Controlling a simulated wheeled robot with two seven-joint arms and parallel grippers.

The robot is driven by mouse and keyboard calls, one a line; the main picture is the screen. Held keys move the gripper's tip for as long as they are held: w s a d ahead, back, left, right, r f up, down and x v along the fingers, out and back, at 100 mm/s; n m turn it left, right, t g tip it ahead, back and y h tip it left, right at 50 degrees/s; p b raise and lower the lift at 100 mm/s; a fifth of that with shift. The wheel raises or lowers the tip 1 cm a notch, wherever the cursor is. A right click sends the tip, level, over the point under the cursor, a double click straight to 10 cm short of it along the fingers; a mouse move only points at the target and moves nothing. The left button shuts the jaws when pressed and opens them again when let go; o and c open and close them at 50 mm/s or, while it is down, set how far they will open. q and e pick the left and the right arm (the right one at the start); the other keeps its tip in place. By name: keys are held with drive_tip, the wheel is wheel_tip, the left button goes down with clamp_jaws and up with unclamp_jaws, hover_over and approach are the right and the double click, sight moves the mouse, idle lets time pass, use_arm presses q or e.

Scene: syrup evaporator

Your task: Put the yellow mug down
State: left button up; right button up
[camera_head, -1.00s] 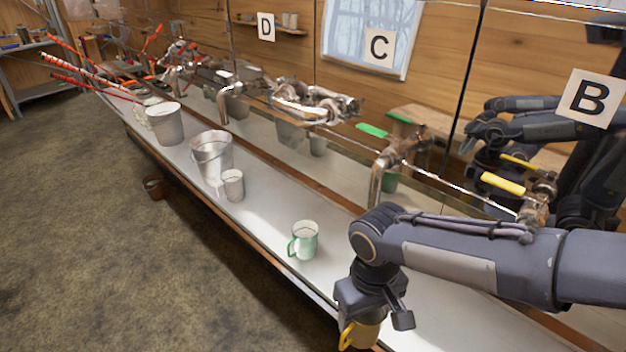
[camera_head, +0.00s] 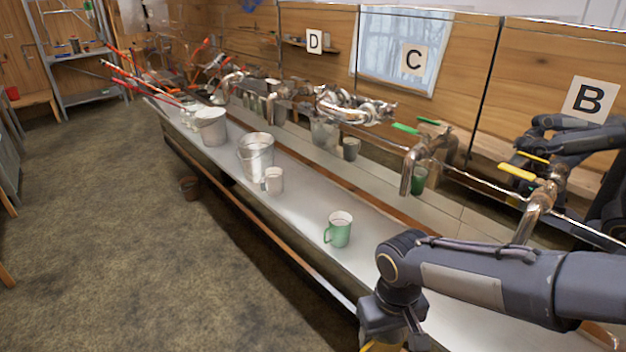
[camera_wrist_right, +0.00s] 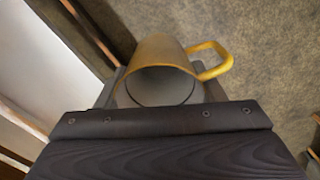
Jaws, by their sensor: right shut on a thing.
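The yellow mug (camera_wrist_right: 152,52) is in the right wrist view, with its open rim toward the camera and its handle to the right. My right gripper (camera_wrist_right: 160,98) is shut on it; the fingertips are partly hidden behind the dark gripper body. Floor shows beyond the mug and a pale surface lies to the left. In the head view only a sliver of yellow mug (camera_head: 368,346) shows at the bottom edge, below my right wrist, by the counter's front edge. Whether it touches anything cannot be told. My left gripper is not in view.
A green-and-white mug (camera_head: 338,230) stands on the long metal counter (camera_head: 305,208), left of my right arm. A white mug (camera_head: 272,180) and metal buckets (camera_head: 256,157) stand farther along. Taps (camera_head: 415,165) overhang the counter. Clear counter lies between the mugs.

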drive_tip(key=w+d+f+m, duration=0.1)
drive_tip(key=w+d+f, duration=0.2)
drive_tip(key=f, duration=0.3)
drive_tip(key=w+d+f+m, duration=0.1)
drive_tip(key=w+d+f, duration=0.2)
drive_tip(key=f, duration=0.3)
drive_tip(key=shift+w+d+f+m, duration=0.25)
drive_tip(key=shift+w+d+m, duration=0.15)
drive_tip(key=shift+w, duration=0.3)
drive_tip(key=shift+w, duration=0.1)
